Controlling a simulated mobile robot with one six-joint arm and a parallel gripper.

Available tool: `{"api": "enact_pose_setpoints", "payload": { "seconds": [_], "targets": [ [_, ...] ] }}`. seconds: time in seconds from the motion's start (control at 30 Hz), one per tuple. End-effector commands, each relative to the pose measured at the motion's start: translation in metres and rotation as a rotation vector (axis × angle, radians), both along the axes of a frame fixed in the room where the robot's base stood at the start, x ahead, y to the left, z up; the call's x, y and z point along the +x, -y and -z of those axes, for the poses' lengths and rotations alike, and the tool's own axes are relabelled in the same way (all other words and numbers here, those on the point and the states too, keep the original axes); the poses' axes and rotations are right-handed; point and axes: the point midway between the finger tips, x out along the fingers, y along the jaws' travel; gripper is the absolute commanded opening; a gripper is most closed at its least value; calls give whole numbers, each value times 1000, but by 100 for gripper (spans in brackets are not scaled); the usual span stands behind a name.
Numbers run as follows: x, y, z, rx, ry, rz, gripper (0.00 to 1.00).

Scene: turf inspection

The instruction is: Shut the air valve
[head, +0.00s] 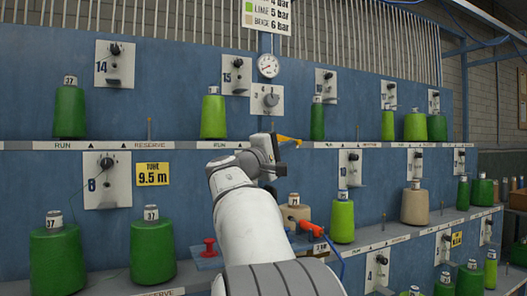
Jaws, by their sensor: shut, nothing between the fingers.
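A yellow lever handle (288,139), which looks like the air valve's, shows just beyond my gripper (277,153). It lies nearly crosswise, its free end to the right and slightly lower. The valve body is hidden behind my wrist. My gripper is shut and empty, close to the lever in the picture; I cannot tell whether they touch. My white arm rises from the bottom centre.
A sign (267,16) listing bar values hangs above the gauge. Green and beige yarn cones stand on the shelves (95,145). Below right of my gripper lies a red tool (309,228) with a blue hose. A red fitting (210,246) is left of my arm.

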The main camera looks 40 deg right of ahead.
Motion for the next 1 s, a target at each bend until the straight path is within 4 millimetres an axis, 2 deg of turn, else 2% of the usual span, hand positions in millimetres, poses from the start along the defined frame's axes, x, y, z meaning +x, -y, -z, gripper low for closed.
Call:
{"api": "enact_pose_setpoints", "payload": {
  "seconds": [0.77,1.0],
  "targets": [
    [1,0,0,1,1,-1,0],
    [3,-10,17,0,1,-2,0]
  ]
}}
